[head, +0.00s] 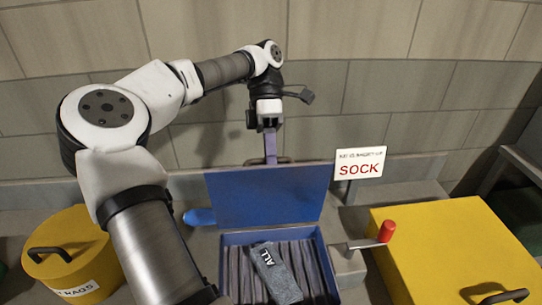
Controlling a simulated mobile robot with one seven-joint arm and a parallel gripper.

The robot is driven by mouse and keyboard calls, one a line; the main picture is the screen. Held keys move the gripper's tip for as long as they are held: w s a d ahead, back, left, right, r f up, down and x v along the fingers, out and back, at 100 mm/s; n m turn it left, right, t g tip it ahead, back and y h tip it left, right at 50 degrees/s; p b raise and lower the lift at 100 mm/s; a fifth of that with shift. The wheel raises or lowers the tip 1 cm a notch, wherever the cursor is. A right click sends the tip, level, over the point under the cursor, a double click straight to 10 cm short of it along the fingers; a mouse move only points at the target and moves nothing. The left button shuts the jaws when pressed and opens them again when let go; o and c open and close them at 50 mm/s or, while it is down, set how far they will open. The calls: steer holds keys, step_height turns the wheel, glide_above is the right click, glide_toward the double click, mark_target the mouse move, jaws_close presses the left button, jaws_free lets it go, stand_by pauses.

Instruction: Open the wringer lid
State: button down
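The wringer is a blue box (225,239) at the lower middle of the head view, with a crank with a red grip (386,232) on its right side. Its blue lid (268,197) stands raised and tilted back at the rear of the box, so the inside shows. A dark handle (283,160) shows at the lid's top edge. A grey sock-like cloth marked "ALL" (275,273) lies on dark ribbed slats inside. My gripper (270,158) points down at the lid's top edge, by the handle. Its fingers are seen edge-on, so I cannot tell whether they grip the handle.
A sign reading "SOCK" (360,164) stands behind the wringer to the right. A yellow lidded box (440,250) is at the right, and a round yellow lidded bin (75,255) at the left. A blue rounded object (199,217) sticks out left of the lid. A tiled wall closes the back.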

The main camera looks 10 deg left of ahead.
steer(key=shift+f, duration=0.45)
steer(key=c, duration=1.7)
jaws_free()
steer(key=shift+o, duration=1.2)
steer(key=shift+w+a, duration=0.1)
steer(key=shift+w, duration=0.15)
steer(key=shift+s+r, duration=0.15)
